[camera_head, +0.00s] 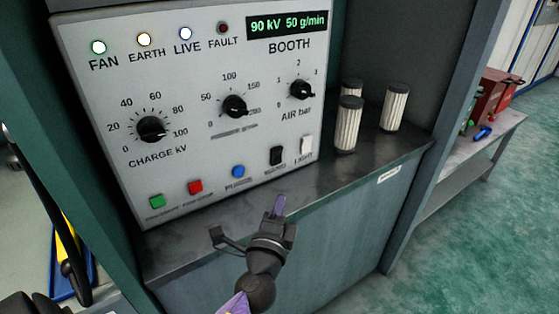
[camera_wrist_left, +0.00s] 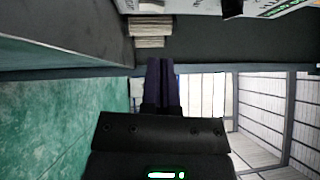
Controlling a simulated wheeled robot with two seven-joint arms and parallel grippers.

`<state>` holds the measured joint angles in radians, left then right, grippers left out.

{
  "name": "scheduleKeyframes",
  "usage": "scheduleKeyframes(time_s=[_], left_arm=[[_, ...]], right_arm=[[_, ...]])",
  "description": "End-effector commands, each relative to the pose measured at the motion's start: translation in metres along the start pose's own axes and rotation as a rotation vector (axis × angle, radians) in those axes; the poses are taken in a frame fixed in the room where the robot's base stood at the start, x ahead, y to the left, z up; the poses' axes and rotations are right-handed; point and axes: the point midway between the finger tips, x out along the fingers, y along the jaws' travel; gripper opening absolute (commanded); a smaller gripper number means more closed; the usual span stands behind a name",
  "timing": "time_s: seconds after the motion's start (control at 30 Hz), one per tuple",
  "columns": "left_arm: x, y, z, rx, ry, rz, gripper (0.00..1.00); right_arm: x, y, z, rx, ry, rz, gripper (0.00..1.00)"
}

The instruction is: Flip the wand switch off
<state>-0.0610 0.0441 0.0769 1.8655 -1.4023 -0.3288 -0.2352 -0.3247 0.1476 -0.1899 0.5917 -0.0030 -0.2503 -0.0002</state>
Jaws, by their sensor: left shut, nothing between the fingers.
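The wand switch (camera_head: 276,156) is a small black rocker low on the right of the grey control panel (camera_head: 190,140); its label is blurred. I cannot tell which way it is tipped. My left gripper (camera_head: 279,205) is shut and empty, its narrow purplish fingers pointing up towards the panel. It is in front of and below the wand switch, apart from it. The shut fingers also show in the left wrist view (camera_wrist_left: 160,85), with a corner of the panel at its top right. My right gripper is not in view.
A white light switch (camera_head: 307,145) sits right of the wand switch, and a blue button (camera_head: 238,171) sits left of it. Several pleated filters (camera_head: 348,125) stand on the ledge (camera_head: 190,252) at the right. The fan, earth and live lamps are lit; fault is dark.

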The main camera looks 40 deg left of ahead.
Motion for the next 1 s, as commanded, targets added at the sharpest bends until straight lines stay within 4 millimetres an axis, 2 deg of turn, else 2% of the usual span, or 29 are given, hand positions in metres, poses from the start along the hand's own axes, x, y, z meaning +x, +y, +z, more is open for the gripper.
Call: scheduleKeyframes(time_s=[0.23, 0.5, 0.7, 1.0], left_arm=[[0.046, -0.001, 0.001, 0.0, -0.002, -0.002, 0.0], [0.102, 0.001, 0.005, 0.002, -0.002, 0.001, 0.0], [0.12, 0.0, 0.024, 0.001, 0.0, 0.0, 0.0], [0.124, 0.0, 0.029, -0.002, 0.0, 0.001, 0.0]], right_arm=[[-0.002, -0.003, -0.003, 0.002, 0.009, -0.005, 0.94], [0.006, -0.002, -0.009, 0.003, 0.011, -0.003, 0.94], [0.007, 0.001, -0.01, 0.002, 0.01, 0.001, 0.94], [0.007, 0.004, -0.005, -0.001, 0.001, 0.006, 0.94]])
